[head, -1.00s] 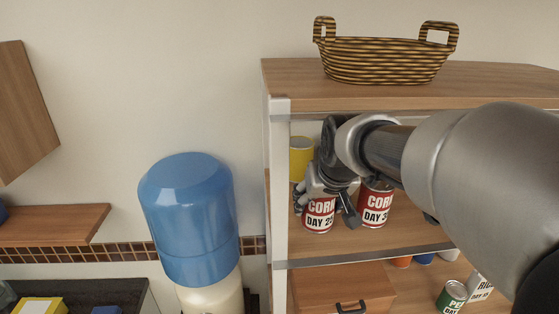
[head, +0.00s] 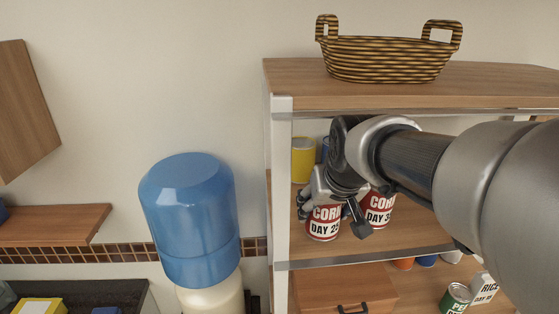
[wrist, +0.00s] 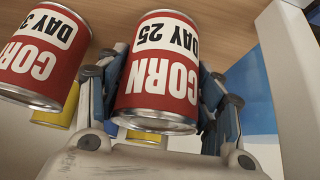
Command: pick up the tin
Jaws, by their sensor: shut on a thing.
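A red and white corn tin marked DAY 25 (head: 323,224) is at the left end of the middle shelf, near its front edge. My gripper (head: 333,210) is shut on it from above, with fingers on either side. In the wrist view the tin (wrist: 160,75) sits between the fingers and its label reads upside down. I cannot tell whether its base touches the shelf. A second corn tin (head: 379,209), its day number partly cut off, stands just to the right; it also shows in the wrist view (wrist: 42,55).
A yellow tin (head: 303,160) and a blue one (head: 325,148) stand behind. The left shelf post (head: 281,190) is close to my gripper, and the upper shelf board (head: 400,88) with a basket (head: 388,55) is above. More tins, including a green one (head: 455,298), stand lower right.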

